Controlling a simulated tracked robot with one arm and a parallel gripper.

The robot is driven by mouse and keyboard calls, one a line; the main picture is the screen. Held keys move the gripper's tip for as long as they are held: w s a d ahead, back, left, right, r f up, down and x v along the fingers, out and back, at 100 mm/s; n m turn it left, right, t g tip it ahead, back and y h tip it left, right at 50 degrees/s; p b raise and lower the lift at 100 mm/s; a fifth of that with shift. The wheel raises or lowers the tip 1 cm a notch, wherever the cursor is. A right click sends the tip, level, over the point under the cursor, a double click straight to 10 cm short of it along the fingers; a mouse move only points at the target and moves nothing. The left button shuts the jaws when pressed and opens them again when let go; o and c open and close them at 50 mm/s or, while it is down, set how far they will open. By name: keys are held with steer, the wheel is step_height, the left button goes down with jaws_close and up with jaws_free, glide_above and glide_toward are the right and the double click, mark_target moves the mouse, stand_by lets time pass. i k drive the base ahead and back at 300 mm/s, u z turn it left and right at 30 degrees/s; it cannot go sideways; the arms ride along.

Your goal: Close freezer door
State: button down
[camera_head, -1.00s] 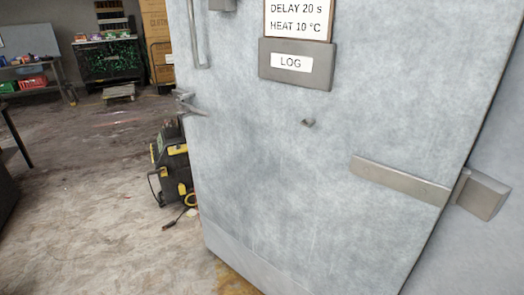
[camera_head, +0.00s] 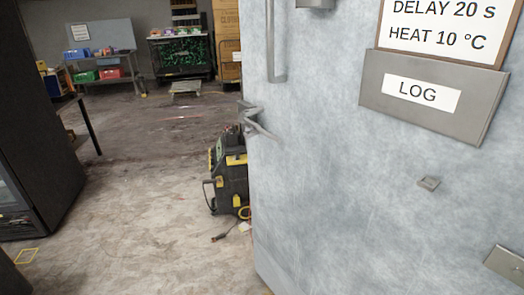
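The freezer door (camera_head: 340,190) is a large pale grey metal panel that fills the right half of the view. Its free left edge stands out over the room floor. A vertical bar handle (camera_head: 277,45) is near the top of that edge, with a lever latch (camera_head: 260,122) below it. A metal LOG holder (camera_head: 428,95) and a sign reading DELAY 20 s, HEAT 10 °C are on the door. Part of a hinge strap (camera_head: 506,265) shows at the lower right. My gripper is not in view.
A black and yellow machine (camera_head: 230,178) with a cable stands on the floor just past the door's left edge. A dark cabinet (camera_head: 35,130) is at the left. Shelving with bins (camera_head: 105,75) and stacked boxes (camera_head: 227,40) are at the back. The floor between (camera_head: 140,190) is clear.

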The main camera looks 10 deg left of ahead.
mark_target(389, 172)
steer(key=u, duration=0.5)
steer(key=i, duration=1.4)
steer(key=u, duration=0.5)
